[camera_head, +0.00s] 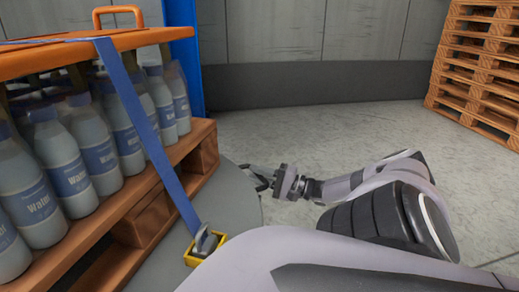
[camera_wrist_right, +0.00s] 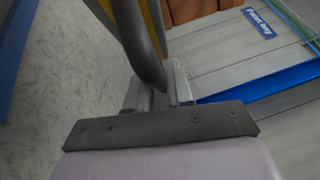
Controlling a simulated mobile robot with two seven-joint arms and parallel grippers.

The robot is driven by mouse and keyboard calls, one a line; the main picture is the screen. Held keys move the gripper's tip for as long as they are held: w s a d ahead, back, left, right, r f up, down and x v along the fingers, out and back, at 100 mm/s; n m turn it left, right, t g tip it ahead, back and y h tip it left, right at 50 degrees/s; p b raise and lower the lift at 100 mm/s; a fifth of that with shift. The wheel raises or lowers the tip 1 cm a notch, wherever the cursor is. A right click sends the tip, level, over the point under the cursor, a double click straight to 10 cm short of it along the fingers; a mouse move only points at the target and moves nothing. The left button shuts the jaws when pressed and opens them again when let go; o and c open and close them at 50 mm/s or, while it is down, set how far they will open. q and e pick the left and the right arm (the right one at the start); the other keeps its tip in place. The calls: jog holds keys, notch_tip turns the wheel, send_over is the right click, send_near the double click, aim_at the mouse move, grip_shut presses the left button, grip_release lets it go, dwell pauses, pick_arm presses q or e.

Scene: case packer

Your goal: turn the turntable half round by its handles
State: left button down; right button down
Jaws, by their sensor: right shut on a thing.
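The turntable (camera_head: 238,208) is a grey disc, partly visible under a loaded wooden pallet at the left. My right gripper (camera_head: 262,177) is at the disc's right edge, beyond that handle. In the right wrist view a dark curved handle bar (camera_wrist_right: 143,40), with yellow beside it, runs down between the fingers (camera_wrist_right: 158,95), and the gripper is shut on it. In the head view the gripped handle is too small to make out clearly. My left gripper is not in view.
The pallet (camera_head: 205,135) carries several water bottles (camera_head: 68,170) under an orange top (camera_head: 90,48), with a blue strap (camera_head: 140,115) over them. A blue post (camera_head: 187,60) stands behind. Stacked pallets (camera_head: 478,70) stand at the back right. The floor between is clear.

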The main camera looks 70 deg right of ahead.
jog(key=shift+a+f, duration=0.1)
jog(key=shift+f, duration=0.05)
jog(key=c, duration=1.1)
grip_release()
jog(key=shift+s, duration=0.1)
jog(key=s, duration=0.2)
jog(key=s+p, duration=0.1)
jog(key=s, duration=0.1)
jog(key=s+p, duration=0.1)
jog(key=s, duration=0.1)
jog(key=shift+s+d+f, duration=0.25)
jog(key=shift+d+f, duration=0.1)
jog(key=shift+d, duration=0.05)
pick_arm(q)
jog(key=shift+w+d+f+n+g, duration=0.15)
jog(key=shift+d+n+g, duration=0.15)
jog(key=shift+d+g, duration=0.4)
pick_arm(e)
jog(key=shift+s+f, duration=0.1)
jog(key=shift+s, duration=0.05)
